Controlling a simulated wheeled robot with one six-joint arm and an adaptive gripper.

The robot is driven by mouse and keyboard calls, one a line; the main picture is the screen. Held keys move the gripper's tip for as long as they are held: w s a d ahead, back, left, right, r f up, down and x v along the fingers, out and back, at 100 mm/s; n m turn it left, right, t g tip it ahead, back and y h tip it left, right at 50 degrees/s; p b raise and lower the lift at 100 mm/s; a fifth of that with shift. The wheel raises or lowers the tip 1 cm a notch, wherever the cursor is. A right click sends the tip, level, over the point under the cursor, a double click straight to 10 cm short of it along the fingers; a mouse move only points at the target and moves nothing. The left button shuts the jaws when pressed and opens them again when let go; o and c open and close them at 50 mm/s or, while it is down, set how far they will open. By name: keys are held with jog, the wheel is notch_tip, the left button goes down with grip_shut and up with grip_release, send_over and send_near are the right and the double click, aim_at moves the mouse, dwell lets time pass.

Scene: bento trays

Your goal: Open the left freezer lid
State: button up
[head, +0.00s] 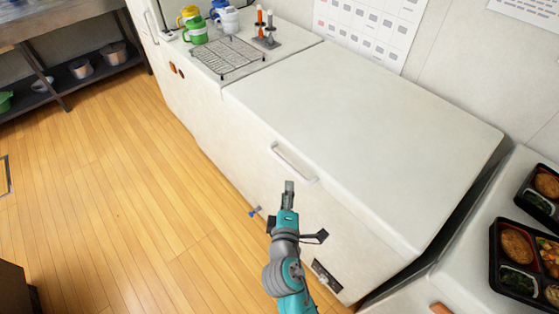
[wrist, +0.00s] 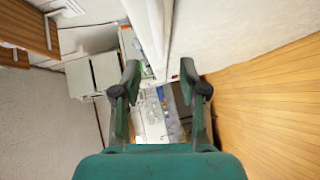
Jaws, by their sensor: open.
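A white chest freezer with a broad, closed lid (head: 360,130) fills the middle of the head view. A pale bar handle (head: 295,163) sits along its front edge. My gripper (head: 289,187) is in front of the freezer, just below the handle in the picture, and appears apart from it. In the wrist view my gripper (wrist: 159,78) has its two green fingers spread with nothing between them. A white edge runs ahead of the fingers there; I cannot tell whether it is the handle or the lid rim.
Left of the lid, a white top holds a wire rack (head: 228,58), mugs (head: 195,29) and a small stand (head: 266,40). Bento trays (head: 498,255) lie on a surface at the right. The wooden floor (head: 130,180) on the left is clear.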

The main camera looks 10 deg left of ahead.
aim_at(288, 164)
jog(key=w, duration=0.3)
jog(key=w+a+f, duration=0.1)
jog(key=w, duration=0.6)
jog(key=shift+w+a+f, duration=0.2)
jog(key=shift+w+a, duration=0.2)
grip_shut()
